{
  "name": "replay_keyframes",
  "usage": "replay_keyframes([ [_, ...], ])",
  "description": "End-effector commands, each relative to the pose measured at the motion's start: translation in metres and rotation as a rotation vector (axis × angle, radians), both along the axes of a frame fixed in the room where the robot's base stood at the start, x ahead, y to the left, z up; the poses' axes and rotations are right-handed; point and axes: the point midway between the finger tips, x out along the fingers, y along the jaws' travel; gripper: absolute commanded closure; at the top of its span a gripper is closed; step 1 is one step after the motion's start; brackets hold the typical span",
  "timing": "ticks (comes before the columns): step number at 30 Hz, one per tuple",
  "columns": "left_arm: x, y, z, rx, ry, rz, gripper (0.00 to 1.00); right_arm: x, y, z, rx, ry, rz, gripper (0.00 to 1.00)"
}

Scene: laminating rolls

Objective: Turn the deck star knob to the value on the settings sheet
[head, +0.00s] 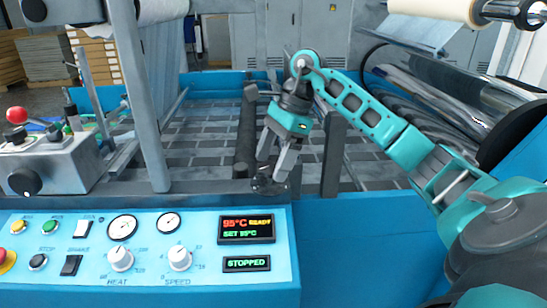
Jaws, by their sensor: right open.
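The dark star knob (266,187) sits at the front edge of the deck, just above the blue control panel. My right gripper (273,163) points down at it from above, its two grey fingers apart. The fingertips are at or just above the knob, the right one overlapping its edge in the picture; I cannot tell whether they touch it. The knob's scale or pointer is too small and dark to read. No settings sheet can be made out. My left gripper is not in view.
The control panel (200,285) has gauges, HEAT and SPEED dials, and displays reading 95°C READY, SET 95°C and STOPPED. A grey box with a red-topped lever (17,116) stands at left. Dark upright posts (332,155) flank the knob. Rollers fill the right side.

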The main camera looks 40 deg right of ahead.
Motion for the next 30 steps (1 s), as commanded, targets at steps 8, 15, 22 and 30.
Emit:
replay_keyframes([
  [8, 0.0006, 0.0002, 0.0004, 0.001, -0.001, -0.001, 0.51, -0.0001, 0.0001, 0.0001, 0.000, 0.001, 0.000, 0.36],
  [15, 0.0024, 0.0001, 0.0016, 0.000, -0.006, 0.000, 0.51, -0.0001, -0.0001, 0.0003, 0.000, 0.001, 0.000, 0.59],
  [22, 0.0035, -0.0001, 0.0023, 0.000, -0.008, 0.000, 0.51, -0.0002, -0.0002, 0.0002, 0.000, 0.001, 0.000, 0.76],
  [30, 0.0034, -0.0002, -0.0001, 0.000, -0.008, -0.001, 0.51, -0.0010, -0.0004, -0.0003, -0.002, 0.001, -0.043, 0.76],
])
